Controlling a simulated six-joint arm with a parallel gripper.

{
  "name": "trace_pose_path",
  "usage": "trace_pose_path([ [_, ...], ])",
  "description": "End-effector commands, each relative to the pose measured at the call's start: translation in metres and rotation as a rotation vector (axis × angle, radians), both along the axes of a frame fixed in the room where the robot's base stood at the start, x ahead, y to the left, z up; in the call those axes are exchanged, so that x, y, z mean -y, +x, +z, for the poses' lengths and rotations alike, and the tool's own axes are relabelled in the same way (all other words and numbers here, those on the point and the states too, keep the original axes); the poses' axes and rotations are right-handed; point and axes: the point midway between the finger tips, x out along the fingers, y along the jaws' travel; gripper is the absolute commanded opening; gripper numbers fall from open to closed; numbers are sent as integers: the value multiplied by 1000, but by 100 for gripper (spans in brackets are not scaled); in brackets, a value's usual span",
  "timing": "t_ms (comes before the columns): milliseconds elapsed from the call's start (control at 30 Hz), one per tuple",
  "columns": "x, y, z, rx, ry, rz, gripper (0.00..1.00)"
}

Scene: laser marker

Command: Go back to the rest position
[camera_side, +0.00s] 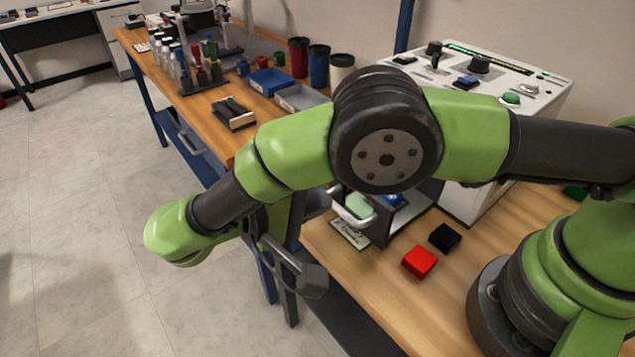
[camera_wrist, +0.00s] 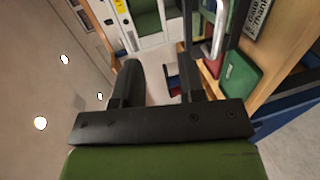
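My gripper (camera_side: 316,242) hangs past the front edge of the wooden bench (camera_side: 345,268), left of the marker enclosure, in the side view. Its two dark fingers are spread apart. In the wrist view my gripper (camera_wrist: 158,72) shows the same two fingers with a gap and nothing held between them. My green arm reaches across the side view and hides part of the bench and the enclosure.
A dark enclosure with a pale handle (camera_side: 350,212) stands close to my gripper, a green piece (camera_side: 360,205) by it. A red block (camera_side: 419,261) and a black block (camera_side: 445,238) lie on the bench. A control box (camera_side: 540,92) stands behind. Open floor lies left.

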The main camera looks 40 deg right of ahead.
Motion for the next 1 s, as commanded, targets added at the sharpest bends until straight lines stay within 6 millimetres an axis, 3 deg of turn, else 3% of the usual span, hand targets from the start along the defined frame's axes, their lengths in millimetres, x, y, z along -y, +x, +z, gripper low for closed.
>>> trace_pose_path([
  [267,1,1,1,-2,3,-2,37],
  [367,6,4,13,-25,34,-15,37],
  [467,19,11,37,-75,110,-39,37],
  [667,65,10,96,-179,381,-80,37],
  [800,94,-6,126,-187,606,-86,37],
  [1000,123,-43,155,-92,939,-64,37],
])
